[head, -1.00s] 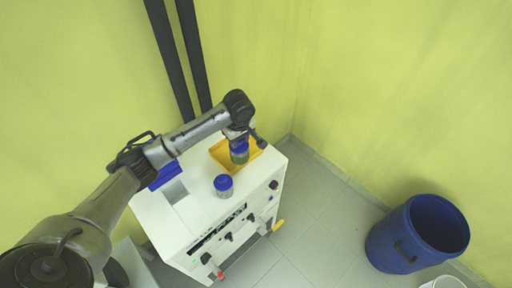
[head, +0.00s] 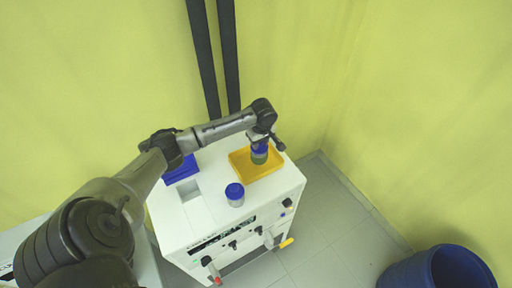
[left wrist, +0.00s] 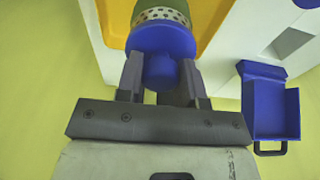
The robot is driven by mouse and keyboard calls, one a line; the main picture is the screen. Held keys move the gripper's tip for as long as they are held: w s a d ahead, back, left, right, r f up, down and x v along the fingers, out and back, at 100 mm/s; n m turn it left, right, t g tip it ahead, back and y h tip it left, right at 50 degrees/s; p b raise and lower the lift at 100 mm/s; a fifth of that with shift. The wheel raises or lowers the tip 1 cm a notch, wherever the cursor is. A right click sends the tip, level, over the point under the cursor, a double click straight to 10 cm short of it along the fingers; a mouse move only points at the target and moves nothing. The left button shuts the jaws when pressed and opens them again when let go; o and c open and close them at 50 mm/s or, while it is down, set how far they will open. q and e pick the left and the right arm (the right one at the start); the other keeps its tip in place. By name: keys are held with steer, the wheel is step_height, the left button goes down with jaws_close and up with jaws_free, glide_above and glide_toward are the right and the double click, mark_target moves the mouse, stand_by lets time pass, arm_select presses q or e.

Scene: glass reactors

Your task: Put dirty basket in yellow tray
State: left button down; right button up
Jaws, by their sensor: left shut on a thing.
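The dirty basket (head: 260,155) has a blue top and a greenish lower part. My left gripper (head: 263,139) is shut on its blue top. In the left wrist view the two fingers of the gripper (left wrist: 160,80) clasp the blue knob, and the basket's perforated metal band (left wrist: 160,15) shows beyond it. The yellow tray (head: 240,166) lies on top of the white machine, and the basket is upright over it. I cannot tell whether its base touches the tray floor. The tray also shows in the left wrist view (left wrist: 208,22). My right gripper is not in view.
A second blue-lidded basket (head: 235,194) stands on the white machine (head: 212,218) in front of the tray. A blue box (head: 181,171) sits at the machine's left rear. A blue bin (head: 437,270) stands on the floor at right. Dark pipes run up the wall behind.

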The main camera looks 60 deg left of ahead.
arm_select(q)
steer(key=shift+s+a+f, duration=0.1)
steer(key=shift+a+f, duration=0.25)
steer(key=shift+a, duration=0.25)
steer(key=shift+s+a+f, duration=0.1)
steer(key=shift+a+f, duration=0.25)
steer(key=shift+a, duration=0.2)
steer(key=shift+f, duration=1.95)
steer(key=shift+f, duration=0.1)
steer(key=c, duration=0.8)
jaws_free()
steer(key=shift+o, duration=0.2)
